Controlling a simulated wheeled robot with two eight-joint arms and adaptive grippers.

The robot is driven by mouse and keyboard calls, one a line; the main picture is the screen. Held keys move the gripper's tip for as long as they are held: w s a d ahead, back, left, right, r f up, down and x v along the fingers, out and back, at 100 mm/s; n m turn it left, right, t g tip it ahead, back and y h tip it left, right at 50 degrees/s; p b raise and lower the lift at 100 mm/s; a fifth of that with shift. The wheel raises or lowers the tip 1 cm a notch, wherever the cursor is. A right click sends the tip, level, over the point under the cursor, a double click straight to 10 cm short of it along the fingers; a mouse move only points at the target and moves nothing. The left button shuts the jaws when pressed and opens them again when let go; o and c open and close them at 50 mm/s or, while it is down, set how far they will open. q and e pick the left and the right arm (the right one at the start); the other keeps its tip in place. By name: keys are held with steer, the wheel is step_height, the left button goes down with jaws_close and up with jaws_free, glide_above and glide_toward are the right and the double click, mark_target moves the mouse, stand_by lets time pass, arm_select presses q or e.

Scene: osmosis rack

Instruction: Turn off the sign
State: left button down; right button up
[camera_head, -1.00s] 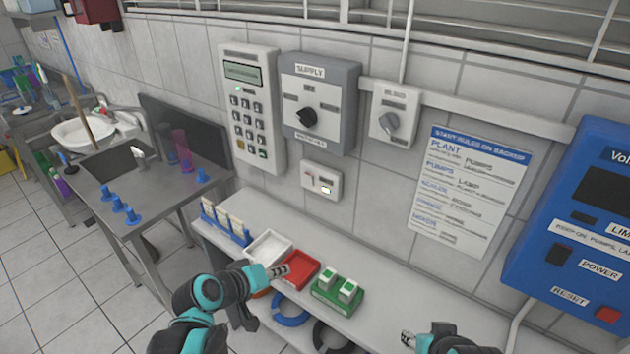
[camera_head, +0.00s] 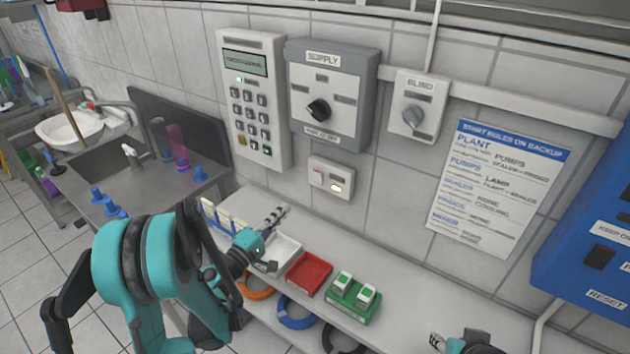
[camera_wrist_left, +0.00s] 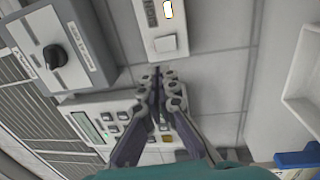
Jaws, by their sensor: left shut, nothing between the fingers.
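A small white wall switch plate (camera_head: 331,178) sits below the supply box, with a lit lamp at its right and a pale button at its left. In the left wrist view the plate (camera_wrist_left: 163,28) shows its lit lamp at the top edge and the square button below. Its label is too small to read, so I cannot tell if it belongs to the sign. My left gripper (camera_head: 277,214) is shut and empty, below and left of the plate, apart from it. Its fingertips (camera_wrist_left: 165,80) show below the button. My right gripper (camera_head: 437,342) is at the bottom edge, its fingers unclear.
The keypad (camera_head: 251,98), supply box (camera_head: 350,95) and blind switch (camera_head: 413,110) are on the wall above. On the shelf (camera_head: 400,338) stand a white tray (camera_head: 286,250), a red tray (camera_head: 309,273) and a green block holder (camera_head: 353,300). A blue box (camera_head: 590,240) is at the right.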

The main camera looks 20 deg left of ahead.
arm_select(q)
steer(key=b, duration=0.2)
glide_toward(317, 174)
steer(key=x, duration=0.5)
steer(key=shift+w+d+f, duration=0.15)
steer(key=shift+f, duration=0.1)
steer(key=shift+x, duration=0.75)
steer(key=shift+w+r, duration=0.1)
steer(key=shift+w+d+r, duration=0.1)
steer(key=shift+w+r, duration=0.05)
steer(key=shift+w, duration=0.1)
steer(key=shift+s, duration=0.15)
